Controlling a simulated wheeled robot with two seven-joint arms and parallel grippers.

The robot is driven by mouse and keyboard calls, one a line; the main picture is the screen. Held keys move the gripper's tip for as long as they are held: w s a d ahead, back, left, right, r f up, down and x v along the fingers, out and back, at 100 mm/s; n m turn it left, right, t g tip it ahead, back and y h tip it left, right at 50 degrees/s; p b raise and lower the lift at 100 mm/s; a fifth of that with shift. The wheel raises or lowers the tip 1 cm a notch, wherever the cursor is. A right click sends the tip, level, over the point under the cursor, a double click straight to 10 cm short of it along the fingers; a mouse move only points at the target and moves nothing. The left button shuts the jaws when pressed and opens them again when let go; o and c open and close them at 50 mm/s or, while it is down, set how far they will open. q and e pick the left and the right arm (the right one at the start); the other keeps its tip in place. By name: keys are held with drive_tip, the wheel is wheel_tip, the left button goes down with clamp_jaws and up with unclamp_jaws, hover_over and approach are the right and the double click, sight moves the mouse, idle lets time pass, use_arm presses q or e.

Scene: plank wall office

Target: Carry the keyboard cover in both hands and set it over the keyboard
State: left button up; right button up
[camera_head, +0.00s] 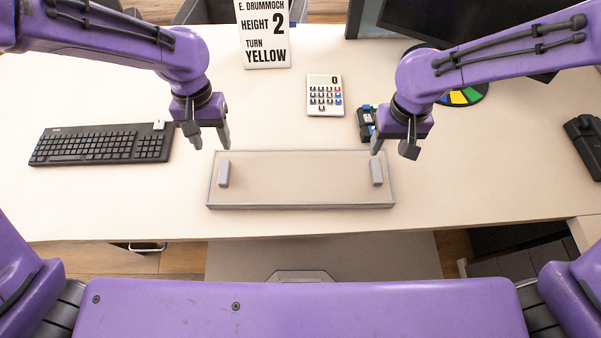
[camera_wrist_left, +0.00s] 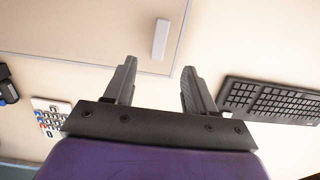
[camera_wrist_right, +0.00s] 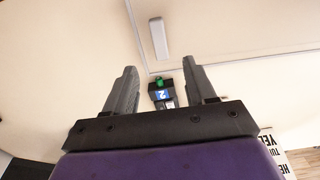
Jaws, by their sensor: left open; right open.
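The keyboard cover (camera_head: 300,179) is a clear, shallow rectangular piece with a grey rim and a grey handle near each end, resting on the desk at its front middle. The black keyboard (camera_head: 95,145) lies uncovered on the desk to the left. My left gripper (camera_head: 207,139) is open and empty above the cover's far left corner; the left handle (camera_wrist_left: 160,40) shows beyond its fingers in the left wrist view. My right gripper (camera_head: 392,148) is open and empty above the far right corner; the right handle (camera_wrist_right: 158,38) shows in the right wrist view.
A calculator (camera_head: 325,95), a sign (camera_head: 264,35) and a small dark device (camera_head: 366,123) stand behind the cover. A small white item (camera_head: 158,125) is at the keyboard's far right corner. A black phone-like object (camera_head: 583,145) is at the right. The desk between keyboard and cover is clear.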

sight(223, 171)
use_arm(q)
drive_tip(key=f, duration=0.3)
drive_tip(key=s+f, duration=0.1)
drive_tip(key=f, duration=0.6)
drive_tip(key=shift+s+f, duration=0.1)
drive_tip(key=shift+s, duration=0.25)
use_arm(e)
wheel_tip(223, 171, down, 10)
drive_tip(key=shift+s+f, duration=0.1)
drive_tip(key=shift+f, duration=0.05)
use_arm(q)
drive_tip(key=shift+c, duration=0.3)
use_arm(e)
drive_tip(key=shift+c, duration=0.3)
use_arm(q)
clamp_jaws()
use_arm(e)
clamp_jaws()
